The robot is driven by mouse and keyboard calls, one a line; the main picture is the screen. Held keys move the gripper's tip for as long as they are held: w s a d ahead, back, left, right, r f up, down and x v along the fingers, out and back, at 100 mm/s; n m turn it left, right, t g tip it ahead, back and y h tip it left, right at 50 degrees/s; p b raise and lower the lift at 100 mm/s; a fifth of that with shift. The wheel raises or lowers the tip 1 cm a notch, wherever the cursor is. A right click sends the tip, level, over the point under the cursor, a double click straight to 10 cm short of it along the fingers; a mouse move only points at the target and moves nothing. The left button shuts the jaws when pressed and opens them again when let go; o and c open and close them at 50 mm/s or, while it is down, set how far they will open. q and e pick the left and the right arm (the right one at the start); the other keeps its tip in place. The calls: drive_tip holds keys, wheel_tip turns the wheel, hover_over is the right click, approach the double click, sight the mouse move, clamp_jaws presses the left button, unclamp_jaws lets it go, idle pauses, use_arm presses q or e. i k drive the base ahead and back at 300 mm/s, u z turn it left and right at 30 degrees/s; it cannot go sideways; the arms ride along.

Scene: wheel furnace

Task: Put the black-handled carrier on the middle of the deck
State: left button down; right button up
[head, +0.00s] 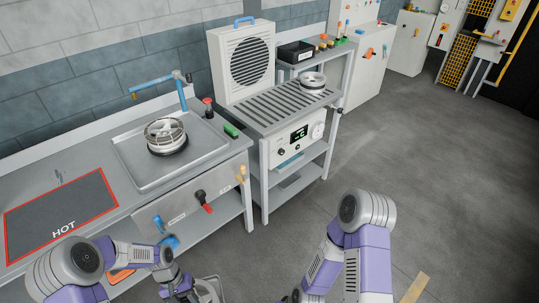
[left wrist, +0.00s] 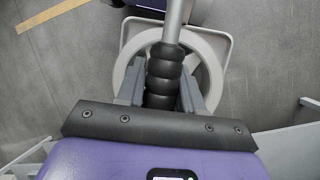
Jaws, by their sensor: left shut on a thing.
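My left gripper (left wrist: 160,90) is shut on the black ribbed handle (left wrist: 162,72) of the carrier. In the left wrist view a grey post runs up from the handle, and a pale round wheel or ring (left wrist: 209,65) shows below with a grey frame. In the head view my left gripper (head: 182,288) is at the bottom edge, and part of the carrier (head: 211,289) shows beside it, cut off by the frame. The slatted deck (head: 270,113) lies in front of the white fan box. My right arm comes in at the bottom right; its gripper is out of view.
A wheel (head: 313,82) sits on the deck's far right end. The fan box (head: 243,62) stands behind the deck. A bench on the left has a tray (head: 135,165) with another wheel (head: 165,133) and a red-bordered HOT mat (head: 62,212). Open floor (head: 430,190) lies right.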

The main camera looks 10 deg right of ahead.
sight(270, 107)
drive_tip(key=u, duration=0.15)
drive_tip(key=k, duration=0.1)
drive_tip(key=z, duration=1.5)
drive_tip(key=i, duration=0.65)
drive_tip(key=z, duration=0.75)
drive_tip(key=i, duration=1.05)
drive_tip(key=u, duration=0.6)
drive_tip(key=i, duration=0.6)
drive_tip(key=u, duration=1)
drive_tip(key=i, duration=0.35)
drive_tip(key=u, duration=0.4)
